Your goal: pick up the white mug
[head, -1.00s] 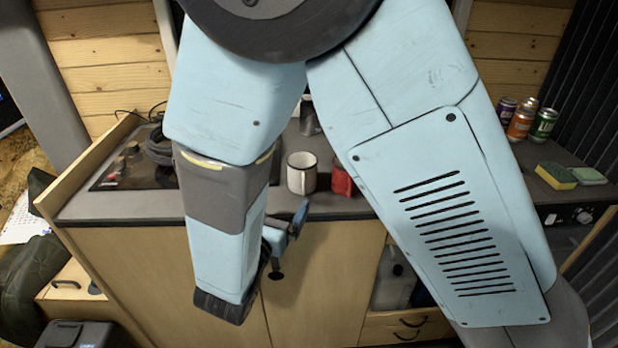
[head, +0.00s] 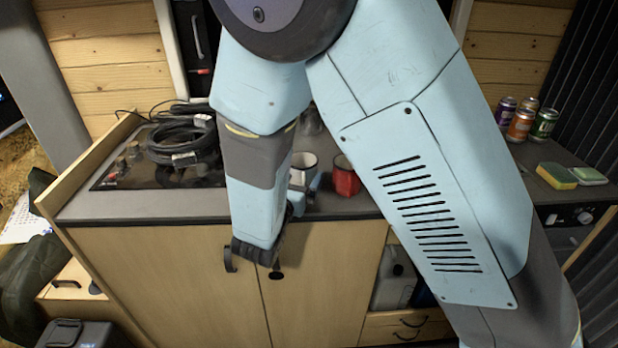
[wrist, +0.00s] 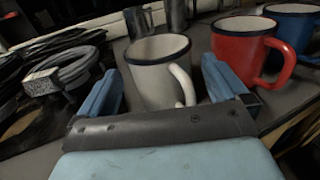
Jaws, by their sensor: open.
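The white mug (wrist: 158,72) with a dark rim stands upright on the grey counter in the wrist view, its handle toward my gripper and to the right. In the head view the white mug (head: 303,163) is mostly hidden behind my arm and gripper. My gripper (wrist: 163,88) is open, with one blue finger on each side of the mug. I cannot tell whether either finger touches it. In the head view part of my gripper (head: 303,192) shows at the counter's front edge.
A red mug (wrist: 243,48) stands close to the right of the white mug, with a blue mug (wrist: 293,25) beyond it. Metal cups (wrist: 174,14) stand behind. Coiled black cable (head: 182,135) lies to the left. Cans (head: 520,124) and a sponge (head: 556,176) are far right.

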